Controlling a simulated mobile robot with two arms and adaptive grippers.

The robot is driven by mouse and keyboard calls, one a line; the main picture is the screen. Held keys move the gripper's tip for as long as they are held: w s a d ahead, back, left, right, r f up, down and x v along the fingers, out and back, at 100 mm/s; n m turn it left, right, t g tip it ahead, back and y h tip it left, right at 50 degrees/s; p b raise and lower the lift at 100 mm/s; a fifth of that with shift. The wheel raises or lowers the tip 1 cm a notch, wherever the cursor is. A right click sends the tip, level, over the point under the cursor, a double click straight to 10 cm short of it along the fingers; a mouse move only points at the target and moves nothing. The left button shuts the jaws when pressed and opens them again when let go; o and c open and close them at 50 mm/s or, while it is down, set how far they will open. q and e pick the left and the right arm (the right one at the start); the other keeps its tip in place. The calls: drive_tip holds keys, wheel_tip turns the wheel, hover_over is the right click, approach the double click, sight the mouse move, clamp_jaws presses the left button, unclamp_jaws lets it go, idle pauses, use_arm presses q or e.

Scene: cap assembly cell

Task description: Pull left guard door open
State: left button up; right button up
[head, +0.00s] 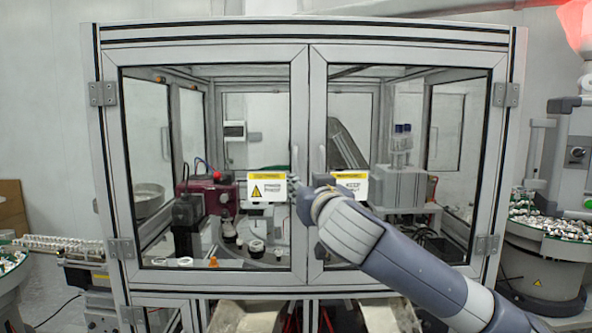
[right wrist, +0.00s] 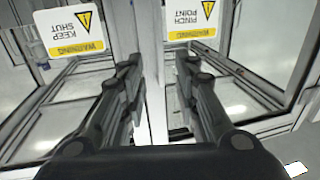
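The left guard door (head: 299,100) is a grey-framed clear panel with a yellow and white pinch point sign (head: 267,186). It looks shut, flush with the right guard door (head: 318,100). A slim upright handle (head: 294,161) stands near its inner edge. My right gripper (head: 295,187) is at the seam between the doors, by this handle. In the right wrist view its dark fingers (right wrist: 158,72) are spread, with pale upright door frame between them. I cannot tell whether they touch the handle; the gripper hides part of it. My left gripper is out of view.
The right door carries a keep shut sign (head: 350,184) and its own handle (head: 322,158), close beside. Hinges (head: 103,93) are on the outer posts. A parts bowl stand (head: 545,240) is at the right and a feeder track (head: 60,245) at the left.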

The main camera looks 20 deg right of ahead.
drive_tip(key=shift+w+d+p, duration=0.15)
drive_tip(key=shift+w+p, duration=0.75)
drive_tip(key=shift+w, duration=0.85)
drive_tip(key=shift+w+d+p, duration=0.15)
drive_tip(key=shift+w+p, duration=0.75)
drive_tip(key=shift+w, duration=0.85)
drive_tip(key=shift+w+d+p, duration=0.15)
drive_tip(key=shift+w+p, duration=0.75)
drive_tip(key=shift+w, duration=0.85)
clamp_jaws()
